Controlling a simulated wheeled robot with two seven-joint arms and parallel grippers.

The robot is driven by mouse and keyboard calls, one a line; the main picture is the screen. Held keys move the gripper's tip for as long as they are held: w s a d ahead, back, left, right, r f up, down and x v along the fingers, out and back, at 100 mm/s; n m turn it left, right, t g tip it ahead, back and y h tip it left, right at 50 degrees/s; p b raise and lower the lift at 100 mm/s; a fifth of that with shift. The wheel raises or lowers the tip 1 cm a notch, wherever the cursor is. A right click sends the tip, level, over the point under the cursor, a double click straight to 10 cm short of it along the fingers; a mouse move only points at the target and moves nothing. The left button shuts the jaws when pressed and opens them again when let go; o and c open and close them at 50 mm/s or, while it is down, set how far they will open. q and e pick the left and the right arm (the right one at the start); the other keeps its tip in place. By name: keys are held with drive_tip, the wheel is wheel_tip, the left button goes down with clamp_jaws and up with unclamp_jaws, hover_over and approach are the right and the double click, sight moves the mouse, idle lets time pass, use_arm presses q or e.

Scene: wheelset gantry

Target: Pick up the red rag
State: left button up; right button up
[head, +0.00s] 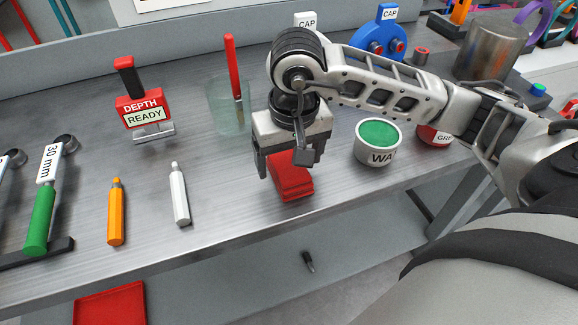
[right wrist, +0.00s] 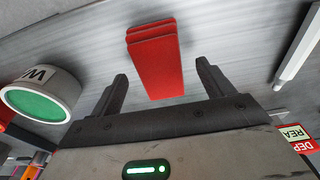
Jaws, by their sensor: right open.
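The red rag (head: 291,183) lies folded on the grey metal bench, near its front edge. It also shows in the right wrist view (right wrist: 155,60), ahead of the fingertips and between their lines. My right gripper (head: 287,168) is open above the rag, with one finger on each side in the head view. In the right wrist view the gripper (right wrist: 160,72) has nothing between its fingers. The gripper and wrist hide the back part of the rag in the head view. My left gripper is not in view.
A white tub with green contents (head: 379,142) stands to the right of the rag. A white marker (head: 180,195) and an orange marker (head: 116,213) lie to the left. The bench's front edge is close.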

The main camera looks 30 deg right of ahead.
drive_tip(key=shift+w+f, duration=0.1)
drive_tip(key=shift+f, duration=1)
drive_tip(key=c, duration=1.1)
